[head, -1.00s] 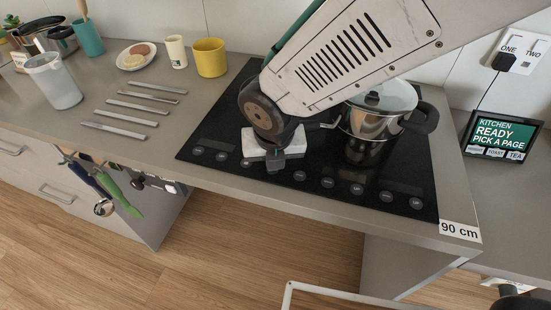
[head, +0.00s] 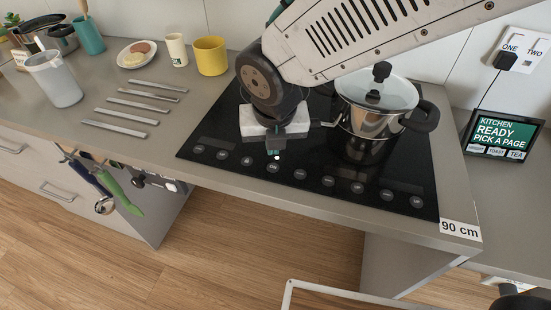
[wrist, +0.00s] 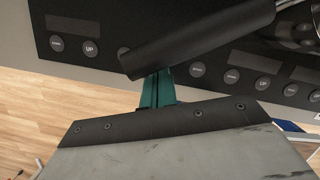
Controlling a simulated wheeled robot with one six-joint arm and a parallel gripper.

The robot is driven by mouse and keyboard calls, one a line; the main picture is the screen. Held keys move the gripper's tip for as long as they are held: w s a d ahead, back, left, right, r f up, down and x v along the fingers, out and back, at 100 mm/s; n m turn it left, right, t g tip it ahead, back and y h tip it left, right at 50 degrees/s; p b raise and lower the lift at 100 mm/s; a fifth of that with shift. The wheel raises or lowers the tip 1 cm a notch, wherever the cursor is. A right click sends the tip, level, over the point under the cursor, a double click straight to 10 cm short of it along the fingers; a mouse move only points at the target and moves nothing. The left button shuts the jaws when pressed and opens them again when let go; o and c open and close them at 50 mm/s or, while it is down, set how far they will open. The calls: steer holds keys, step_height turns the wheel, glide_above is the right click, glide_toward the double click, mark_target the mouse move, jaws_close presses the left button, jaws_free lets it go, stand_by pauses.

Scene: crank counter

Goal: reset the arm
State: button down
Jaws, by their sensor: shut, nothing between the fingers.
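My gripper (head: 271,151) hangs over the front left part of the black cooktop (head: 205,137), with its teal fingers shut and empty. A small white spot (head: 277,157) shows beside the fingertips. In the wrist view my gripper's teal fingers (wrist: 158,88) point towards the row of round buttons (wrist: 197,69). A dark handle (wrist: 205,40) crosses at the fingertips; I cannot tell whether they touch. It runs towards the steel pot (wrist: 303,20). In the head view the pot (head: 365,122) stands on the cooktop with a glass lid, and most of that handle is hidden behind my gripper.
Several flat metal bars (head: 120,122) lie left of the cooktop. A tablet (head: 504,133) stands at right. The counter's front edge is close.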

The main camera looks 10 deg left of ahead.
stand_by(0.6)
steer(key=m, duration=0.2)
steer(key=shift+s+d+f+m, duration=0.2)
steer(key=shift+d+m, duration=0.1)
steer(key=shift+m, duration=0.1)
steer(key=d+m, duration=0.1)
steer(key=s+m+h, duration=0.1)
steer(key=m, duration=0.1)
steer(key=s+d+m, duration=0.1)
steer(key=m, duration=0.1)
steer(key=shift+d+f+g, duration=0.15)
steer(key=shift+d+g, duration=0.2)
steer(key=shift+g, duration=0.05)
steer(key=d+m, duration=0.1)
steer(key=m, duration=0.1)
steer(key=d+r+m, duration=0.1)
steer(key=d, duration=0.1)
steer(key=shift+s+m+h, duration=0.2)
steer(key=shift+m+h, duration=0.2)
steer(key=s+d+r+m, duration=0.3)
steer(key=d+m, duration=0.6)
steer(key=d, duration=0.1)
steer(key=s+d+r+m, duration=0.3)
steer(key=d+r+m, duration=0.1)
steer(key=d+m, duration=0.5)
steer(key=s+d+r+m, duration=0.3)
steer(key=d+m, duration=0.7)
steer(key=d, duration=0.1)
steer(key=shift+r+y, duration=0.35)
steer(key=shift+y, duration=0.05)
